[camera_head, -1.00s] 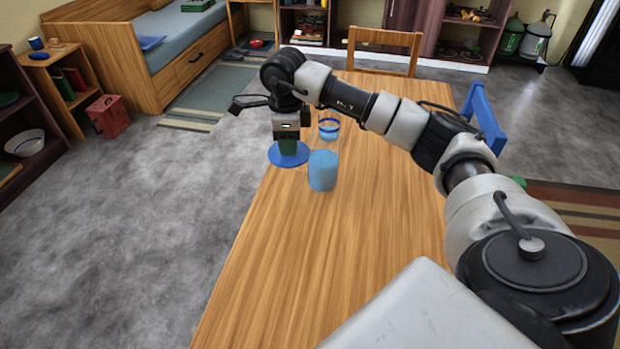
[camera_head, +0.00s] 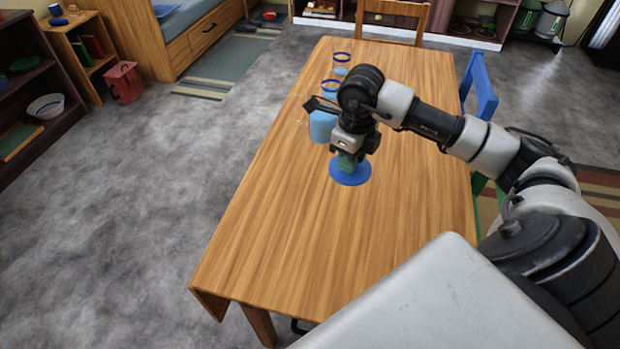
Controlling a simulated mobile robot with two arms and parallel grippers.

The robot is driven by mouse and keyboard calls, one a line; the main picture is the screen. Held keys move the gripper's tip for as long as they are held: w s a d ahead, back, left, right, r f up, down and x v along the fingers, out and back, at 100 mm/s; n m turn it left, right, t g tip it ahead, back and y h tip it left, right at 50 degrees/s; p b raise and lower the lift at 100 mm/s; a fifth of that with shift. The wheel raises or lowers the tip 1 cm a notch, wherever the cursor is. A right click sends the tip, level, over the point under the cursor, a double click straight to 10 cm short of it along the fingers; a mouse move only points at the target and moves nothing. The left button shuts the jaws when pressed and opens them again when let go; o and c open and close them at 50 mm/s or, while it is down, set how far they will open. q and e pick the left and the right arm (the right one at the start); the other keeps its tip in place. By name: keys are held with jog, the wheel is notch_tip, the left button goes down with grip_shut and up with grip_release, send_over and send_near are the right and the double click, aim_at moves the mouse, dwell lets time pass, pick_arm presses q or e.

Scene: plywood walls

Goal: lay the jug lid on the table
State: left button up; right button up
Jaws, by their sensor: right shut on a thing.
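The jug lid (camera_head: 349,174) is a flat blue disc with a green grip on top. My right gripper (camera_head: 347,160) points down and is shut on the lid's green part. The lid is over the middle of the wooden table (camera_head: 290,240); I cannot tell whether it touches the top. A light-blue jug-like vessel (camera_head: 322,127) stands just left and behind, partly hidden by my right wrist. My left gripper is not in view.
Two clear glasses with blue rims, one nearer (camera_head: 329,88) and one farther (camera_head: 341,60), stand behind the vessel. A blue chair (camera_head: 480,85) is at the right edge and a wooden chair (camera_head: 395,14) at the far end. The near tabletop is clear.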

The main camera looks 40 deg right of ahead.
jog(key=w+a+f, duration=0.1)
jog(key=w+f, duration=0.1)
jog(key=w, duration=0.1)
jog(key=w+a+f, duration=0.2)
jog(key=w, duration=0.1)
jog(key=w+a+f+p, duration=0.1)
jog(key=w+f, duration=0.1)
jog(key=w, duration=0.1)
jog(key=shift+w+a, duration=0.15)
jog(key=shift+w+a+f, duration=0.1)
jog(key=shift+w+f, duration=0.05)
jog(key=shift+w, duration=0.1)
jog(key=shift+f, duration=0.5)
notch_tip(320, 180, down, 3)
jog(key=shift+f, duration=0.1)
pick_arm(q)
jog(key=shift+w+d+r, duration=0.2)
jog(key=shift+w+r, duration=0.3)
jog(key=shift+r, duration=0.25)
pick_arm(e)
jog(key=shift+f, duration=0.15)
jog(key=o, duration=0.9)
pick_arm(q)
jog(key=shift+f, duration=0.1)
